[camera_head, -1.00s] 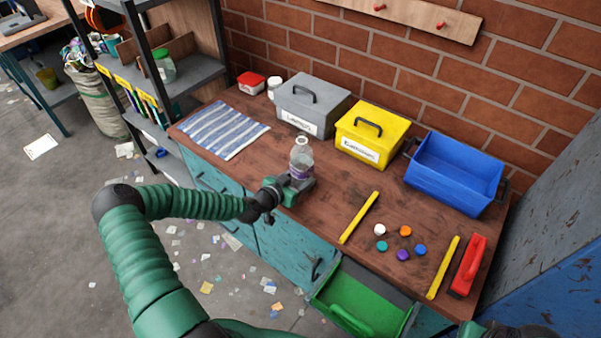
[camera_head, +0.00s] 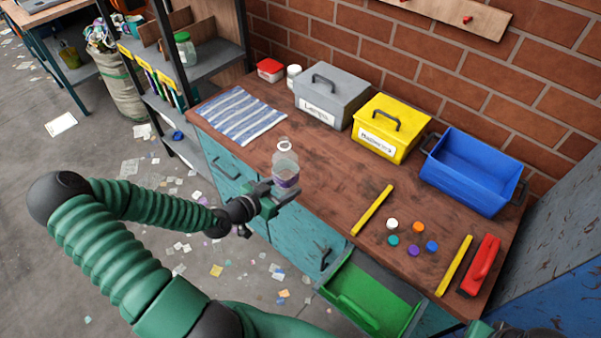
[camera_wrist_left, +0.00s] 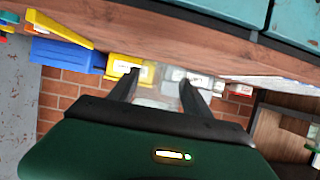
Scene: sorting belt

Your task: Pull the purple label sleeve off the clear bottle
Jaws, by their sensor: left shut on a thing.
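The clear bottle (camera_head: 285,160) is upright with an open neck, near the counter's front edge. A purple label sleeve (camera_head: 287,181) is around its lower part. My left gripper (camera_head: 280,194) comes in from the left and is shut on the bottle's lower part, at or close to the sleeve. In the left wrist view two dark fingers (camera_wrist_left: 158,92) stand either side of the pale clear bottle (camera_wrist_left: 158,103), and the sleeve cannot be made out there. I cannot tell whether the bottle's base touches the counter. Only a bit of my right arm shows at the bottom right.
On the counter stand a grey lidded box (camera_head: 335,95), a yellow lidded box (camera_head: 389,128) and a blue open bin (camera_head: 470,172). A striped towel (camera_head: 235,115) lies left. Several coloured caps (camera_head: 414,252) lie between yellow bars. A green drawer (camera_head: 370,295) is open in front.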

